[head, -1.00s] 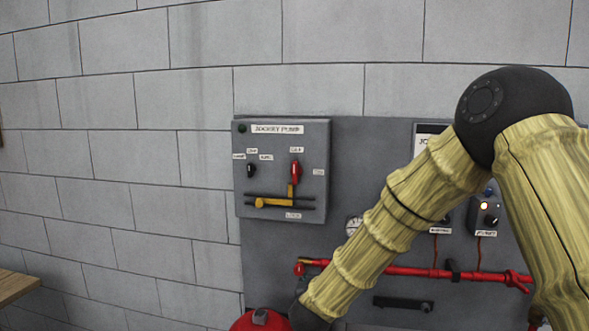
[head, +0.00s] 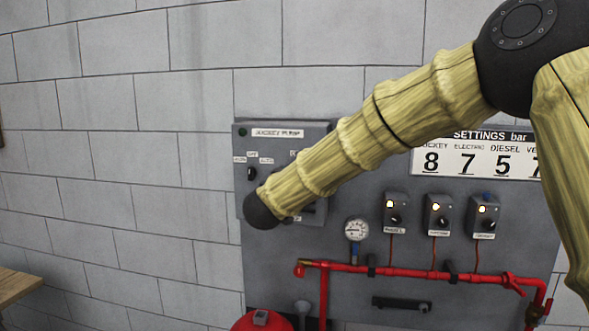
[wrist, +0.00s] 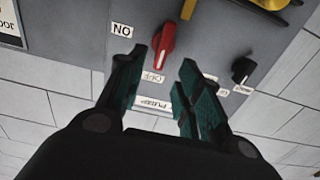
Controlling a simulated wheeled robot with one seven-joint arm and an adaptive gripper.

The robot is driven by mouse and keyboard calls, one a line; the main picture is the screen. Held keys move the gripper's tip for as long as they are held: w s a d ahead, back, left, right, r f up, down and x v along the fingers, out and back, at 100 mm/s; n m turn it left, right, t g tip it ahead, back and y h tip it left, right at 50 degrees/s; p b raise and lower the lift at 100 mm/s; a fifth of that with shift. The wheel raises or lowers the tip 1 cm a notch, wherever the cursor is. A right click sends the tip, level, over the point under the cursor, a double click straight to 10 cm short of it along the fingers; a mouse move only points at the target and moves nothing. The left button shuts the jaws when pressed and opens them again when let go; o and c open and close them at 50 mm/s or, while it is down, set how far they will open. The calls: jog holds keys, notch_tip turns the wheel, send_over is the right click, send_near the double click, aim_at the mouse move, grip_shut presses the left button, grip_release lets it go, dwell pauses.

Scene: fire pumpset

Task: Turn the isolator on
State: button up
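The isolator's red handle (wrist: 163,45) shows in the wrist view, on the grey jockey pump box (wrist: 215,50), which appears upside down there. The handle's tip points towards the OFF label (wrist: 153,78); the ON label (wrist: 122,30) lies to its left. My gripper (wrist: 158,68) is open and empty, its two fingers apart on either side of the handle's tip. I cannot tell whether they touch it. In the head view my arm crosses in front of the jockey pump box (head: 245,140) and hides the isolator handle and my gripper.
A black selector knob (wrist: 243,70) sits right of the handle in the wrist view, with a yellow bar (wrist: 265,4) above. In the head view, red pipework (head: 420,272), a gauge (head: 356,230) and several small control boxes (head: 438,215) are on the panel.

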jog(key=w+p, duration=0.2)
jog(key=w, duration=0.4)
jog(key=shift+d, duration=0.35)
jog(key=shift+w, duration=0.1)
grip_shut()
